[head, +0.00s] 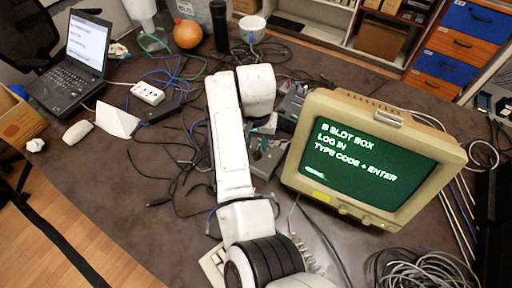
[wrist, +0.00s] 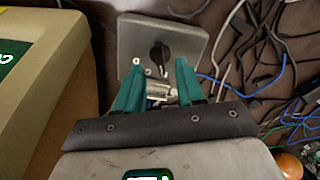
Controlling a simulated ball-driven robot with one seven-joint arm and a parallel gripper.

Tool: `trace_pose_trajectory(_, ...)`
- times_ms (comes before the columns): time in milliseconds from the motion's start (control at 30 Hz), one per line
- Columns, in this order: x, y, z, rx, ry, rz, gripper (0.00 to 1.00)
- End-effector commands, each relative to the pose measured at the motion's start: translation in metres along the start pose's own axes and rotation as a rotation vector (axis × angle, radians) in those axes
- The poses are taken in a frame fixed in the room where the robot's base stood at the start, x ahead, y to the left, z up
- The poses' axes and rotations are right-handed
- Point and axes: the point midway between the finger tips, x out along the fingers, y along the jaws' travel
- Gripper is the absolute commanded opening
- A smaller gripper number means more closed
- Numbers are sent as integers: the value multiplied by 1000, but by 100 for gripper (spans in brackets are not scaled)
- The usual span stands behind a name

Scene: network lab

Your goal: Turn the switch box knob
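The switch box (wrist: 196,44) is a grey square plate with a black knob (wrist: 159,55) at its middle, in the upper middle of the wrist view. My gripper (wrist: 160,66) has two teal fingers set apart, with the knob showing between and just beyond their tips. I cannot tell whether either finger touches the knob. In the head view my gripper (head: 263,147) is over the grey switch box (head: 265,166), left of the monitor; the knob is hard to make out there. Some shiny metal bits show between the fingers in the wrist view.
A beige monitor (head: 301,160) with a green screen stands close to the right of my gripper. Another grey device (head: 291,106) lies behind. Loose cables (head: 175,165) cover the table to the left. A laptop (head: 75,75), power strip (head: 148,93) and orange ball (head: 187,34) are farther off.

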Motion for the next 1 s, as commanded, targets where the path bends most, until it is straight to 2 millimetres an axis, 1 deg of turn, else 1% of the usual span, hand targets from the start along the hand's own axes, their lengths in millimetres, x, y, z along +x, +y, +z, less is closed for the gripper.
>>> trace_pose_trajectory(33, 10, 0, 1, -1, -3, 2, 38)
trace_pose_trajectory(100, 20, 0, 1, -1, -3, 1, 38)
trace_pose_trajectory(200, 32, 0, 0, -1, -1, 1, 38)
trace_pose_trajectory(300, 39, 0, 0, -1, -1, 0, 38)
trace_pose_trajectory(433, 43, 0, 0, -1, 0, -1, 38)
trace_pose_trajectory(667, 43, 0, 0, -1, 0, -1, 38)
trace_pose_trajectory(1000, 42, 0, 0, -1, 0, -1, 6)
